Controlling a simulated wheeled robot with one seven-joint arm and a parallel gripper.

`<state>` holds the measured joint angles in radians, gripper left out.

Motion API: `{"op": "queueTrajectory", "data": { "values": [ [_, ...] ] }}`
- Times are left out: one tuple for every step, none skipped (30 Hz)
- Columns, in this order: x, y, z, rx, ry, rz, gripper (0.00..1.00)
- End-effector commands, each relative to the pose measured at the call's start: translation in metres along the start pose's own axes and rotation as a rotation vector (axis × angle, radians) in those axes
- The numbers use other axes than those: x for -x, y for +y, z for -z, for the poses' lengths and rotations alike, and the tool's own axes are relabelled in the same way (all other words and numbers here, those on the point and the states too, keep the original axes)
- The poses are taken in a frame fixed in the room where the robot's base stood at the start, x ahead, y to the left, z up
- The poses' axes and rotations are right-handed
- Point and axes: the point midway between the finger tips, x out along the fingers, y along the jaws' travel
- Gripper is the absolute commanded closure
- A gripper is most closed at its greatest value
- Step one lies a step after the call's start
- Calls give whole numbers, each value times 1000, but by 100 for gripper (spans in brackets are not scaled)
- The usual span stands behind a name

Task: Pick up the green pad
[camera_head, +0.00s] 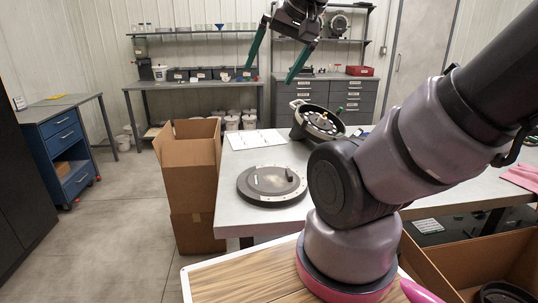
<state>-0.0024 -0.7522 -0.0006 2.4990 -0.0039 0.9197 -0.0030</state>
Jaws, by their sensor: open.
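I cannot make out a green pad in this view; my arm hides part of the table. My gripper (269,75) is at the top centre, raised well above the table. Its two long green fingers are spread wide apart and nothing shows between them.
The grey table (232,171) holds a dark round plate (272,186), a tilted round device (318,122) and white sheets (257,139). A pink cloth (522,176) lies at right. Cardboard boxes (190,180) stand left of the table. A back bench (185,84) carries dark bins.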

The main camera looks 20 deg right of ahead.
Motion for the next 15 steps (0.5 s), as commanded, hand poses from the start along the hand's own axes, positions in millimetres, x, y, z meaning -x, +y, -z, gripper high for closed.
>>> {"op": "queueTrajectory", "data": {
  "values": [
    [0,0,0,-1,0,-1,0],
    [0,0,1,-3,0,-1,0],
    [-1,1,2,-8,-1,-3,0],
    [-2,2,3,-16,-3,-6,0],
    [-4,4,6,-29,-6,-11,0],
    [-8,7,11,-53,-12,-21,0],
    [-11,11,16,-77,-18,-30,0],
    [-16,16,21,-110,-25,-43,0],
    [-24,25,30,-159,-36,-61,0],
    [-30,33,37,-203,-44,-78,0],
    [-37,42,45,-248,-52,-96,0],
    [-48,55,55,-314,-63,-122,0],
    [-55,67,62,-366,-70,-142,0],
    [-62,78,69,-416,-77,-162,0],
    [-73,95,77,-482,-85,-190,0]
  ]
}}
